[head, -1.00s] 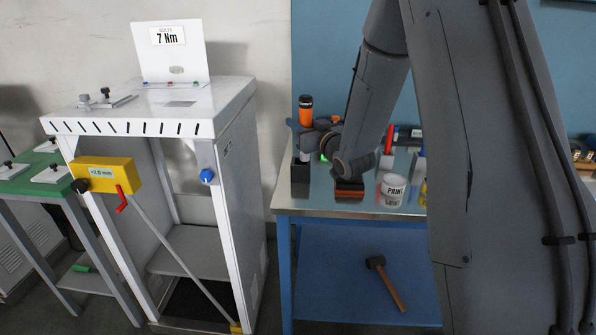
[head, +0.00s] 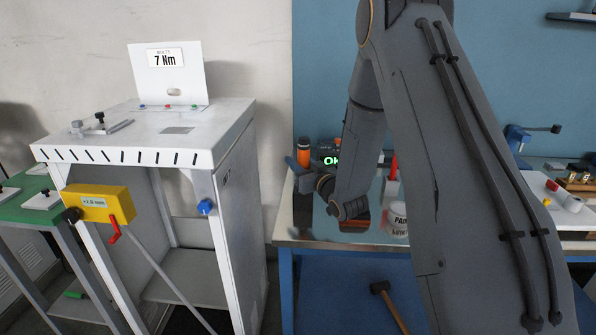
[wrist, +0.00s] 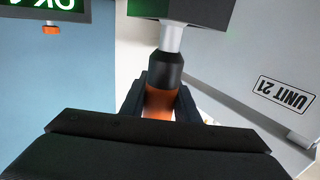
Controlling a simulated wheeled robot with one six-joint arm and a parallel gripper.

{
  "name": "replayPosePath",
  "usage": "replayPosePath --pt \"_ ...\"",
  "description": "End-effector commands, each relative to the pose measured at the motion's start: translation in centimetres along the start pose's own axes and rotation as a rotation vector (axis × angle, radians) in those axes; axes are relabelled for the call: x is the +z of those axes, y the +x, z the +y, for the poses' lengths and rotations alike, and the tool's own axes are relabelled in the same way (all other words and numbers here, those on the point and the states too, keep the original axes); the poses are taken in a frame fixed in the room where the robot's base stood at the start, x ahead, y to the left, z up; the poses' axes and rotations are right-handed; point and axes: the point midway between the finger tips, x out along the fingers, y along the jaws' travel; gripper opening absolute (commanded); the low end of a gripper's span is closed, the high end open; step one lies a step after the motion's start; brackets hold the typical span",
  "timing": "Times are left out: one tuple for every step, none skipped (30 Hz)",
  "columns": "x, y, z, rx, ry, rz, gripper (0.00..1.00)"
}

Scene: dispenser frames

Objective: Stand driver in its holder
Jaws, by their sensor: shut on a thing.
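The driver has an orange handle, a black collar and a pale metal shaft. In the head view the driver (head: 304,156) stands about upright at the left end of the bench, held by my gripper (head: 303,172). In the wrist view the driver (wrist: 168,70) is between the two dark fingers of my gripper (wrist: 160,106), which are shut on its orange handle. Its shaft runs up to a dark block, the holder (wrist: 190,12). The holder also shows dimly below my gripper in the head view (head: 302,212). I cannot tell how deep the shaft sits in it.
A green OK display (head: 330,158) stands close behind my gripper. A paint can (head: 397,219) is on the bench to the right. A white stand with a 7 Nm sign (head: 165,58) and a yellow gauge box (head: 98,203) is to the left. A hammer (head: 388,305) lies on the lower shelf.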

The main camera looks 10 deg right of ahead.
Motion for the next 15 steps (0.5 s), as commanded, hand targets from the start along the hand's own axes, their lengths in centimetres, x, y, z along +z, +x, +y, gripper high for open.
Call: replayPosePath --pt "0.6 0.0 -0.1 0.000 0.001 -0.002 0.01" --pt "1.0 -0.1 -0.1 0.000 0.002 -0.003 0.01" --pt "1.5 0.0 -0.1 -0.001 0.002 -0.002 0.01" --pt "1.9 0.0 -0.1 -0.002 0.002 -0.002 0.01" --pt "2.1 0.0 -0.1 -0.002 0.001 -0.001 0.01" --pt "2.5 0.0 -0.1 -0.002 0.001 -0.001 0.01" --pt "2.8 0.0 -0.1 -0.002 0.001 -0.001 0.01" --pt "3.0 0.0 -0.1 -0.002 0.000 -0.001 0.01" --pt "3.1 0.0 -0.1 -0.002 0.000 0.000 0.01" --pt "3.3 0.0 -0.1 -0.002 0.000 0.001 0.01" --pt "3.3 0.0 -0.1 -0.002 0.000 0.001 0.01" --pt "3.4 0.0 -0.1 -0.002 0.000 0.001 0.01" --pt "3.4 0.0 -0.1 -0.002 0.000 0.001 0.01" --pt "3.4 0.0 -0.1 -0.002 0.000 0.001 0.01" --pt "3.4 0.0 -0.1 -0.002 0.000 0.001 0.01"
